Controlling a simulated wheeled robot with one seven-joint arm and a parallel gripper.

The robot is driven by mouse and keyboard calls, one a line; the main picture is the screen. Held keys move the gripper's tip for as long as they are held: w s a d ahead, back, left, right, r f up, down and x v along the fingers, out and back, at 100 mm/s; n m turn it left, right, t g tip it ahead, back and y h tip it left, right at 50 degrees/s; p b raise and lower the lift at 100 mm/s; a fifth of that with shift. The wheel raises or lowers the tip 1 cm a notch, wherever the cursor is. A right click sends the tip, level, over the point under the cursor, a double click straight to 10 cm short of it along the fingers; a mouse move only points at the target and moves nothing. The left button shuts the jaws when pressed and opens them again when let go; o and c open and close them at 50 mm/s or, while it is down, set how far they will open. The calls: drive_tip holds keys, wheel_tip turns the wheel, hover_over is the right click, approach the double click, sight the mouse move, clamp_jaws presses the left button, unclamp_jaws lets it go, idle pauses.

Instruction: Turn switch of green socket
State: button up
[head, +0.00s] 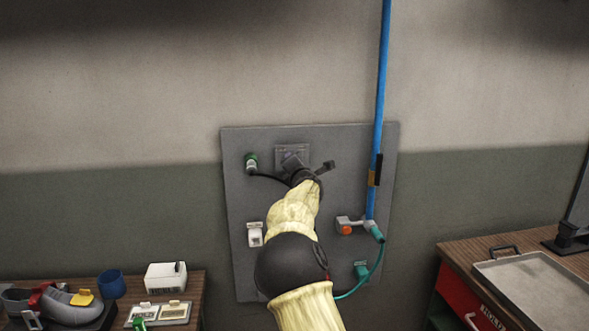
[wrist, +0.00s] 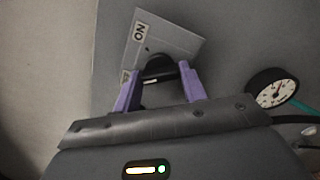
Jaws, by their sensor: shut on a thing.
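A grey switch plate (head: 292,152) is on the upper middle of the wall panel, partly hidden behind my gripper (head: 303,172). In the wrist view the plate (wrist: 185,42) looks tilted and bears an upside-down ON label; a second label is mostly hidden. My gripper (wrist: 159,82) has its purple fingers on either side of a black switch knob (wrist: 157,66) on this plate and is shut on it.
A white fitting (head: 255,236) is at the panel's left. A round gauge (wrist: 272,93) is close to my gripper's right. Benches stand on both sides.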

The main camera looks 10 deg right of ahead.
drive_tip(key=shift+f, duration=0.1)
drive_tip(key=o, duration=1)
drive_tip(key=shift+s, duration=0.1)
drive_tip(key=s+b, duration=0.8)
drive_tip(key=s, duration=0.9)
drive_tip(key=shift+s, duration=0.1)
